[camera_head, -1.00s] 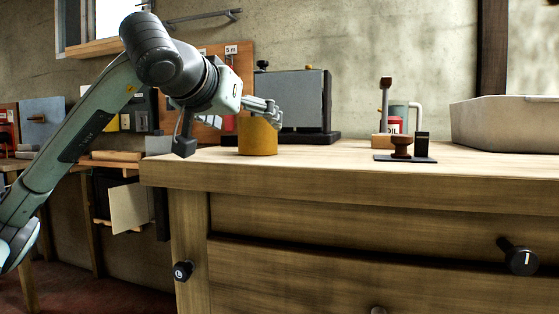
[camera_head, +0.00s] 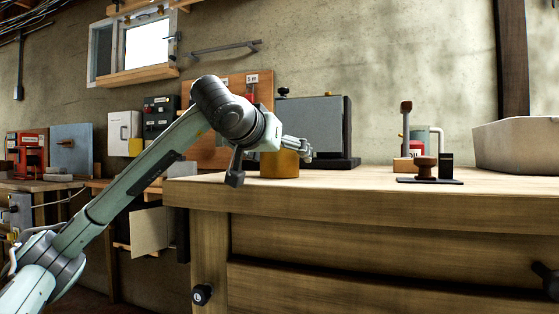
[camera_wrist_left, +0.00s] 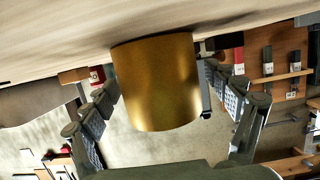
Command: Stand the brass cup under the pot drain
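The brass cup (camera_head: 278,165) stands upright near the left end of the wooden counter (camera_head: 400,190). My left gripper (camera_head: 303,149) is at the cup in the head view and covers its upper part. In the left wrist view the brass cup (camera_wrist_left: 157,85) lies between the two spread fingers of my left gripper (camera_wrist_left: 160,92). The fingers look open, one on each side of it, and I cannot tell whether their tips touch it. I cannot make out a pot drain in either view. My right gripper is not in view.
A dark grey boxy unit (camera_head: 318,125) stands just behind the cup. A pale basin (camera_head: 520,145) stands at the right. The counter between cup and plate is clear.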

